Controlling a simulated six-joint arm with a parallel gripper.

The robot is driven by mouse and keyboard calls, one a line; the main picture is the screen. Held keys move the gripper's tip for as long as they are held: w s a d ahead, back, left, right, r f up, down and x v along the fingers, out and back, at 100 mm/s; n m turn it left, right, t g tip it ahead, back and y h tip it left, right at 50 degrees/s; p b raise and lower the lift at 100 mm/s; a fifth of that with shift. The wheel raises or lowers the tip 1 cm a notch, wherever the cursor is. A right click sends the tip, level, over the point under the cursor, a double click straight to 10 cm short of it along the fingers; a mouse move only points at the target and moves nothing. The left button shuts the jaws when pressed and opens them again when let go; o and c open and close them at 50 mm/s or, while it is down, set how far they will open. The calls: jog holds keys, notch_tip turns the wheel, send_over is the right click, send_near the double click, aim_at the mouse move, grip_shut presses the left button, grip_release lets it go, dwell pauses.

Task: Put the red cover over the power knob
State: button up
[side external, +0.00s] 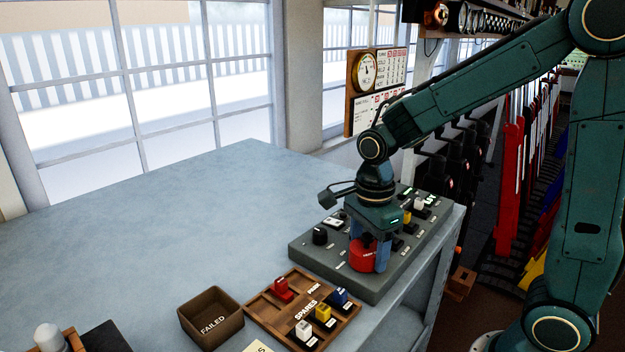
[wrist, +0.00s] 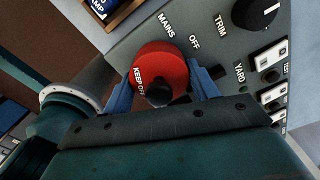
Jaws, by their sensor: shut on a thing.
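The red cover (side external: 364,259) is a round red cap marked KEEP OFF, with a black grip on top. It also shows in the wrist view (wrist: 172,68). My gripper (wrist: 162,92) is shut on it, with a blue finger on either side; in the side view my gripper (side external: 369,250) points down at the grey panel (side external: 335,278). The cover is at or just above the panel, near the MAINS and OFF labels; I cannot tell whether it touches. No power knob shows there; anything under the cover is hidden. A black knob (side external: 319,236) by the TRIM label stands uncovered (wrist: 258,12).
The panel also carries several switches and small label plates. In front of it lie a wooden SPARES tray (side external: 258,308) with several coloured caps and a brown FAILED box (side external: 211,316). The bench (side external: 150,230) is clear to the left. The panel sits near the bench's right edge.

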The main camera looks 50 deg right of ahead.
jog(key=shift+f, duration=0.2)
dwell(0.3)
jog(key=o, duration=1.4)
jog(key=shift+r, duration=0.15)
jog(key=shift+r, duration=2.85)
